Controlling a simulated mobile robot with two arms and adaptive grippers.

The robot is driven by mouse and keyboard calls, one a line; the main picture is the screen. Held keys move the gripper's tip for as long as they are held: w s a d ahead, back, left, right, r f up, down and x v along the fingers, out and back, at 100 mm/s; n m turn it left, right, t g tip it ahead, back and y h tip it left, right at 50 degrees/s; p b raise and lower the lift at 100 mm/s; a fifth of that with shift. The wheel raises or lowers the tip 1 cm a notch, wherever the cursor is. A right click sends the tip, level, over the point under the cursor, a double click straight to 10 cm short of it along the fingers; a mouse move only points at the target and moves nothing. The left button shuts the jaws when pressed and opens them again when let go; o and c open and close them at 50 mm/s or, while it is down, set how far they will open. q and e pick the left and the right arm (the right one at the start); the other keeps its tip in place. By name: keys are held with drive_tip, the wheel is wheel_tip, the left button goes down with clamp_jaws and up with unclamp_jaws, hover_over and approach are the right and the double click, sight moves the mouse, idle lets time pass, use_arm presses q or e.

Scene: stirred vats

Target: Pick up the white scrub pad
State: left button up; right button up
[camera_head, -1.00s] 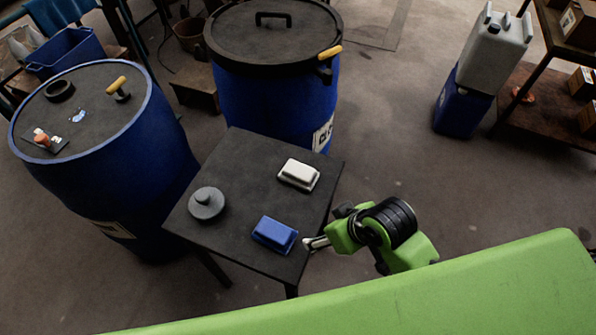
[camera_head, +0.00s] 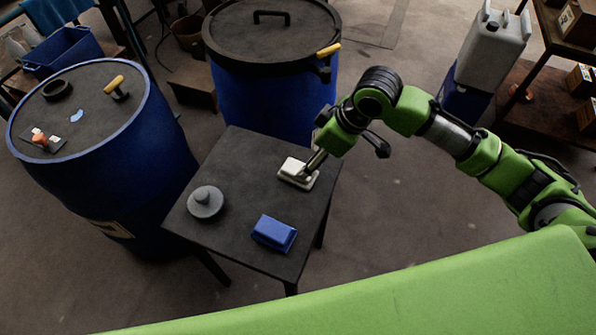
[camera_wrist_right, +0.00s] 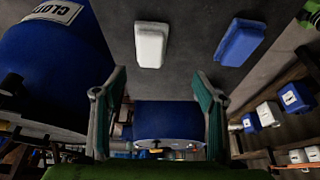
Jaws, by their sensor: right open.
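The white scrub pad (camera_head: 292,167) lies on the dark table (camera_head: 240,150), near its far right corner. In the right wrist view the pad (camera_wrist_right: 151,44) shows at upper middle, beyond the fingertips and not between them. My right gripper (camera_head: 306,172) reaches down from the right to the pad's right side and partly hides it. In the wrist view its two fingers (camera_wrist_right: 158,88) stand apart with nothing held. Whether the fingertips touch the pad cannot be told. My left gripper is not in view.
A blue scrub pad (camera_head: 274,233) and a round grey lidded object (camera_head: 205,202) share the table. A blue lidded vat (camera_head: 265,95) stands close behind, and an open-handled blue vat (camera_head: 110,170) stands at left. The floor to the table's right is clear.

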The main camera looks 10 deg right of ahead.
sight(299, 168)
drive_tip(key=x, duration=0.4)
drive_tip(key=w+x, duration=0.1)
drive_tip(key=x, duration=0.3)
drive_tip(key=d+x, duration=0.1)
drive_tip(key=x, duration=0.3)
drive_tip(key=shift+w+f, duration=0.15)
drive_tip(key=shift+w, duration=0.25)
drive_tip(key=c, duration=1.2)
